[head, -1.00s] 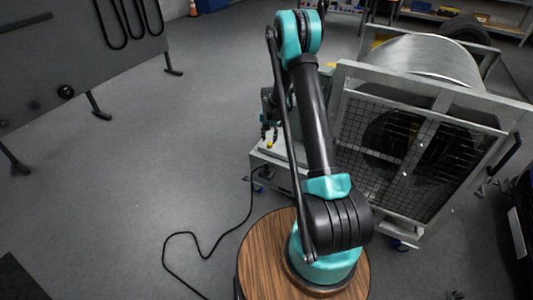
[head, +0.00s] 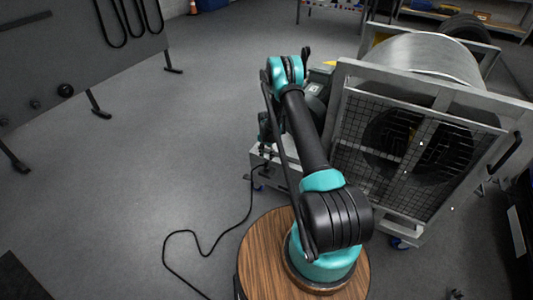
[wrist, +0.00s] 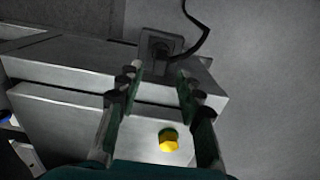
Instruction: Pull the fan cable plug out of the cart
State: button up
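In the wrist view the dark fan cable plug (wrist: 161,50) sits at a grey socket plate on the cart's edge. Its black cable (wrist: 205,32) curves up from it to the right. My gripper (wrist: 159,76) is open, with its two fingers apart and empty. The plug shows beyond the fingertips, roughly between them; I cannot tell whether they touch it. In the head view my gripper (head: 265,146) is small and dark over the left end of the cart (head: 262,172), and the plug cannot be made out. The cable (head: 250,205) runs down to the floor.
A yellow knob (wrist: 169,143) stands on the cart between my fingers, nearer the palm. The large caged fan (head: 415,150) stands right of my arm. The grey floor (head: 150,170) on the left is mostly clear, with a dark panel stand (head: 85,55) beyond.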

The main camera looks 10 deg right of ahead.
aim_at(266, 161)
jog(key=shift+f, duration=2.65)
grip_shut()
jog(key=shift+r, duration=0.7)
jog(key=shift+r, duration=2.1)
